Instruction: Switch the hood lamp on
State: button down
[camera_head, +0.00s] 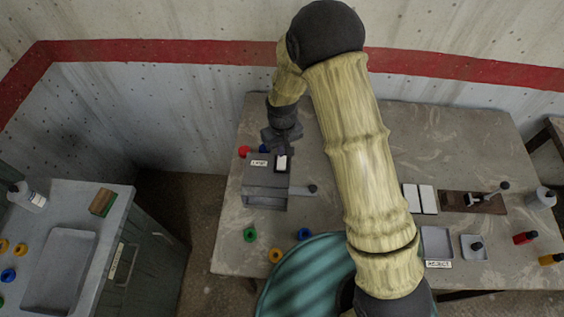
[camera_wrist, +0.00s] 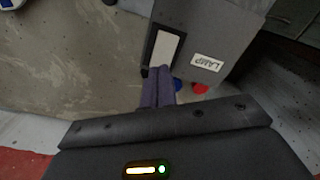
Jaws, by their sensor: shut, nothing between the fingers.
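The hood is a grey box (camera_head: 267,181) on the left part of the table. On its top are a LAMP label (camera_wrist: 206,62) and a white rocker switch (camera_wrist: 165,48) in a dark frame; the switch also shows in the head view (camera_head: 282,164). My gripper (camera_wrist: 158,72) is shut and empty. Its fingertips overlap the near end of the switch in the wrist view; I cannot tell whether they touch it. In the head view my gripper (camera_head: 283,149) is right behind the switch. I cannot see whether the lamp is lit.
A red ring (camera_head: 244,151) and a blue ring (camera_head: 263,148) lie behind the box. Green (camera_head: 249,234), yellow (camera_head: 275,255) and blue (camera_head: 304,234) rings lie in front. White plates (camera_head: 428,199) and trays (camera_head: 436,242) are at right. The wall stands close behind.

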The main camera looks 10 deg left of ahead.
aim_at(285, 158)
jog(key=shift+f+b, duration=0.7)
jog(key=shift+f, duration=0.3)
dwell(0.6)
jog(key=shift+r, duration=0.1)
jog(key=shift+r+p, duration=2.4)
jog(key=shift+r, duration=1.1)
jog(key=s+d+r+m+t+b, duration=0.1)
jog(key=s+d+r+m+b, duration=0.1)
jog(key=d, duration=0.5)
jog(key=s+d+r+m+b, duration=0.2)
jog(key=s+d+r+b, duration=0.1)
jog(key=s+d, duration=0.3)
jog(key=s+d+r+m+t+b, duration=0.1)
jog(key=s+d+r+m+b, duration=0.1)
jog(key=d, duration=0.7)
jog(key=shift+s+d+r+m+t+b, duration=0.3)
jog(key=shift+s+r+b, duration=0.3)
jog(key=shift+s+r, duration=0.4)
